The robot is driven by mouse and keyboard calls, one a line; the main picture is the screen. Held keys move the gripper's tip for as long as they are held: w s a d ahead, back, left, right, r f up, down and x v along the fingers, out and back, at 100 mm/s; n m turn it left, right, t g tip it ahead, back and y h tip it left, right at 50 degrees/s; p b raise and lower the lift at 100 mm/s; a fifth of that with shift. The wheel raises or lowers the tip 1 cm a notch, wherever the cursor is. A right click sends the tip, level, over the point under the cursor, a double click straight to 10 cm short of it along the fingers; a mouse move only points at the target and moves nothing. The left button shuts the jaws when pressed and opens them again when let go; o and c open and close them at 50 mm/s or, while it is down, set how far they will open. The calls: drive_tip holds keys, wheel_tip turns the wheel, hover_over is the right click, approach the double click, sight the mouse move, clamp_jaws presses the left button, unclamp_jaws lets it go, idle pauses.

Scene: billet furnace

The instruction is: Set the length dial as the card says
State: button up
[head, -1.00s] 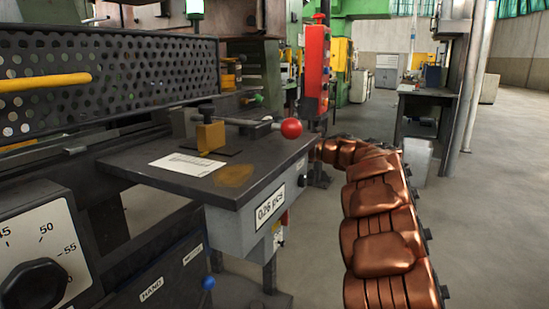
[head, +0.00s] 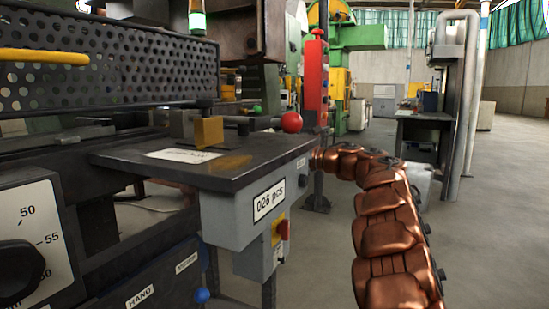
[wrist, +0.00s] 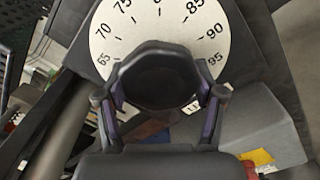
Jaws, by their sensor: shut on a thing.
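In the wrist view, a white dial face (wrist: 130,40) carries black numbers from 65 at left to 95 at right. Its black knob (wrist: 158,75) is in the middle, between the two fingers of my gripper (wrist: 160,92), which is shut on it. The knob hides the face's centre, and I see no clear pointer. A label at lower right is mostly covered. In the head view my gripper is hidden; my copper arm runs behind the table. A white card (head: 183,156) lies on the table, its writing too small to read.
The dark table (head: 225,172) carries a brass block (head: 209,131) and a red ball handle (head: 291,122). A grey box (head: 262,205) labelled "026 pcs" hangs under its edge. The floor at right is clear.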

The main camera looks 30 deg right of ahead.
drive_tip(key=shift+f, duration=0.1)
drive_tip(key=o, duration=1.2)
drive_tip(key=shift+c, duration=0.2)
drive_tip(key=v, duration=1.2)
